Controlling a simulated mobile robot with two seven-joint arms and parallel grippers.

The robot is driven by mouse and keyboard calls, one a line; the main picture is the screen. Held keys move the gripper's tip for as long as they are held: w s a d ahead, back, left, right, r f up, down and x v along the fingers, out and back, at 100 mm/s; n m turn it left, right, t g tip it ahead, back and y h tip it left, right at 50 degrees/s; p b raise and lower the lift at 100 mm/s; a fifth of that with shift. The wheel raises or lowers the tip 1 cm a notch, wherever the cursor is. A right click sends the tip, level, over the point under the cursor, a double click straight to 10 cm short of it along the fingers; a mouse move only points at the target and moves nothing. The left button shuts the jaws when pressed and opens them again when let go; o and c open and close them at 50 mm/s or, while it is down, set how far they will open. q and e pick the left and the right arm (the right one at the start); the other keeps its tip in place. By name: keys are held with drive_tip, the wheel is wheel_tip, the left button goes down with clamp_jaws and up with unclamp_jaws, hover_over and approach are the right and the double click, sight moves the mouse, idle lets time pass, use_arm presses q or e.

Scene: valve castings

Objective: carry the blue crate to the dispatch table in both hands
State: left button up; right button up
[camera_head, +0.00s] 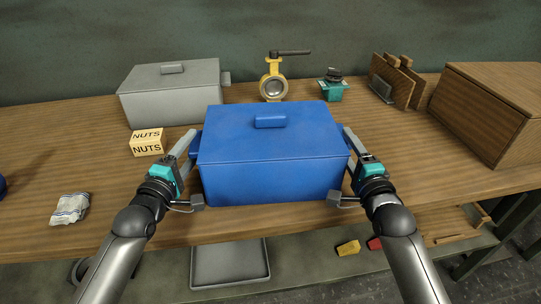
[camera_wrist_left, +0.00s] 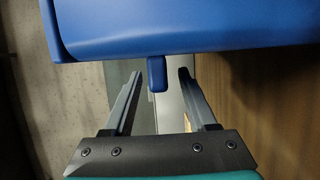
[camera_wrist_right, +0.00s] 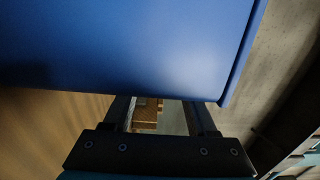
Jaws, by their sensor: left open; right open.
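The blue crate (camera_head: 270,170), with a lid and a knob on top, stands upright near the front edge of the wooden bench (camera_head: 110,205). My left gripper (camera_head: 188,148) is open at its left side. In the left wrist view, the crate's small blue handle (camera_wrist_left: 157,74) lies between the tips of my open left gripper (camera_wrist_left: 157,82). My right gripper (camera_head: 350,145) is open at the crate's right side. In the right wrist view, the crate wall (camera_wrist_right: 130,50) hides the tips of my right gripper (camera_wrist_right: 158,108), and no handle shows there. I cannot tell which surface is the dispatch table.
A grey lidded box (camera_head: 172,100), a NUTS box (camera_head: 148,142) and a crumpled packet (camera_head: 70,208) are left. A yellow valve (camera_head: 273,88) and a teal part (camera_head: 331,90) stand behind. A wooden rack (camera_head: 395,82) and a wooden box (camera_head: 490,110) are right. A grey tray (camera_head: 230,264) lies below.

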sight(196, 138)
use_arm(q)
drive_tip(key=shift+x, duration=1.55)
use_arm(e)
drive_tip(key=shift+w+a, duration=0.15)
drive_tip(key=shift+w, duration=0.65)
drive_tip(key=shift+w+a, duration=0.1)
drive_tip(key=shift+w, duration=0.65)
use_arm(q)
clamp_jaws()
use_arm(e)
clamp_jaws()
use_arm(q)
drive_tip(key=shift+r, duration=0.25)
use_arm(e)
drive_tip(key=shift+r, duration=0.25)
